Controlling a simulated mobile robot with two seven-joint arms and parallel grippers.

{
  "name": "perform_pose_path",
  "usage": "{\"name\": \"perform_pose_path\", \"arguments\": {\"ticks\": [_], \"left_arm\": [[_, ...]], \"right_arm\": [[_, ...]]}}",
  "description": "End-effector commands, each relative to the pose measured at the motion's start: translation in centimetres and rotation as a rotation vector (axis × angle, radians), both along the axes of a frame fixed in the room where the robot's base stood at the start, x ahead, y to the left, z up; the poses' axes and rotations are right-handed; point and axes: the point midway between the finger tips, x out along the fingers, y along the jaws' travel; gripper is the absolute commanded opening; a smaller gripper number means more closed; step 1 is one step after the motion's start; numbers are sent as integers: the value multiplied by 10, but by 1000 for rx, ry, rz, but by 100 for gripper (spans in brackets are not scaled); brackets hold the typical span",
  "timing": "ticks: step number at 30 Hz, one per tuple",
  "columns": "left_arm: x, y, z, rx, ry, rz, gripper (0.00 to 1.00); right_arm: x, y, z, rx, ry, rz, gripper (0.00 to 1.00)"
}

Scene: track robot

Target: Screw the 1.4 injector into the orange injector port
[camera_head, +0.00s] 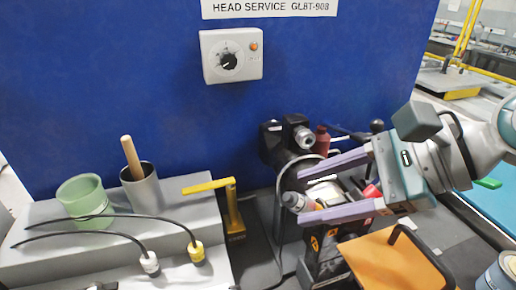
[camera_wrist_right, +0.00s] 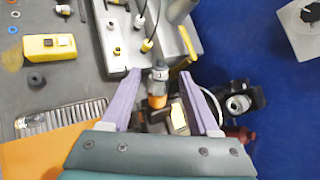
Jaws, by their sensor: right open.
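My right gripper (camera_head: 298,198) reaches in from the right with its two purple fingers spread wide. A grey cylindrical piece with a dark band (camera_head: 298,203), which looks like an injector, lies between the fingertips in the head view. In the right wrist view the open gripper (camera_wrist_right: 160,74) has this grey piece (camera_wrist_right: 159,75) between its fingers, with an orange part (camera_wrist_right: 157,101) directly below it in the picture. The orange part may be the port; I cannot tell whether the piece is seated in it. No 1.4 marking is readable. My left gripper is out of view.
A black device with a round metal fitting (camera_head: 303,138) stands behind the fingers. A yellow post with an arm (camera_head: 233,205) stands left. A grey step (camera_head: 50,250) carries a green cup (camera_head: 86,200), a grey cup (camera_head: 142,188) and cables. An orange panel (camera_head: 385,262) is in front.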

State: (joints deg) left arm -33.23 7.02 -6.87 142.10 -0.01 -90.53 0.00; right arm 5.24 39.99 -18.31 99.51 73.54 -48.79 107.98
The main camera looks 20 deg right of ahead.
Motion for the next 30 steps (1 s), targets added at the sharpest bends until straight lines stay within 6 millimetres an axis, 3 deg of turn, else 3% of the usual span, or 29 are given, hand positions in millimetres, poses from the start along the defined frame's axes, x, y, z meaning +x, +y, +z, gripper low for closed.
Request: {"name": "perform_pose_path", "arguments": {"ticks": [6, 12, 30], "left_arm": [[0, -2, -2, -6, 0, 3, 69], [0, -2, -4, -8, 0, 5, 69], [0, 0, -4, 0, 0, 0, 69]], "right_arm": [[-23, -30, 27, -6, 0, 1, 61], [-36, -46, 44, -3, 2, 0, 61], [-38, -49, 49, 0, -1, 1, 59]]}}
